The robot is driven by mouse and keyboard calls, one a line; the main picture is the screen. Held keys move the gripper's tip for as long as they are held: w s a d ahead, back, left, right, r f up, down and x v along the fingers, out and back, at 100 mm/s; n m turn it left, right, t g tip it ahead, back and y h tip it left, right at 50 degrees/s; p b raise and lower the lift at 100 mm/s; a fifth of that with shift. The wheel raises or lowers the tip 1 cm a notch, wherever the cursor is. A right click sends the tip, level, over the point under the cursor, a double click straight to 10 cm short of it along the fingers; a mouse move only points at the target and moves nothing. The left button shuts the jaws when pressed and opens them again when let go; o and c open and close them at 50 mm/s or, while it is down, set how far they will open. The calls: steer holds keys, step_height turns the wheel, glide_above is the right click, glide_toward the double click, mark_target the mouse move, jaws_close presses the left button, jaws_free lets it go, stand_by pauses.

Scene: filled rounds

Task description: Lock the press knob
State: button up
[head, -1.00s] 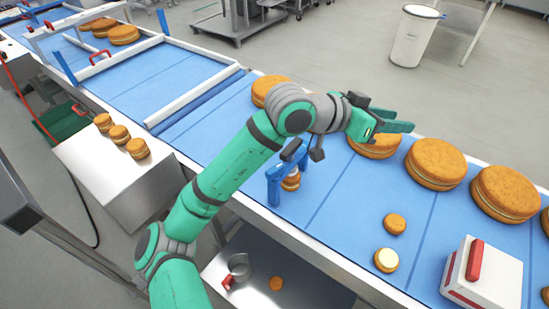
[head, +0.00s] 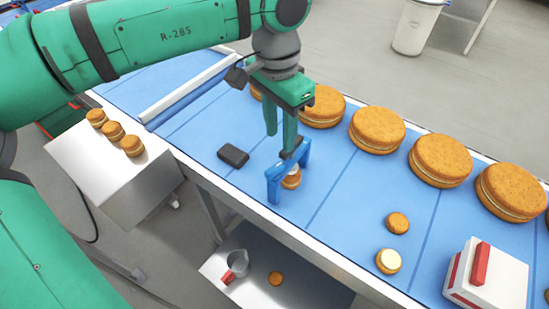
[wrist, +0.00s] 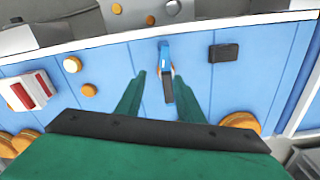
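The blue press frame (head: 273,187) stands upright on the blue belt near its front edge, with a small filled round (head: 291,181) under it. A dark grey bar (head: 296,150) sits at the top of the frame and may be the press knob. My gripper (head: 281,145) points down just above and behind the press. In the wrist view, its two green fingers (wrist: 161,75) are spread apart, and the blue frame (wrist: 164,52) and dark bar (wrist: 168,88) show between them. I see no finger contact, though the head view overlaps them.
A black block (head: 233,155) lies left of the press. Large rounds (head: 377,130) line the belt's far side. Small rounds (head: 397,223) and a white box with a red handle (head: 487,273) are to the right. A metal side table (head: 120,175) holds small rounds.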

mark_target(274, 168)
steer(key=f, duration=0.6)
steer(key=a+f, duration=0.1)
steer(key=f, duration=0.2)
steer(key=shift+a+f, duration=0.1)
steer(key=shift+f, duration=0.1)
steer(key=shift+s+a+f, duration=0.1)
steer(key=shift+f, duration=0.4)
jaws_close()
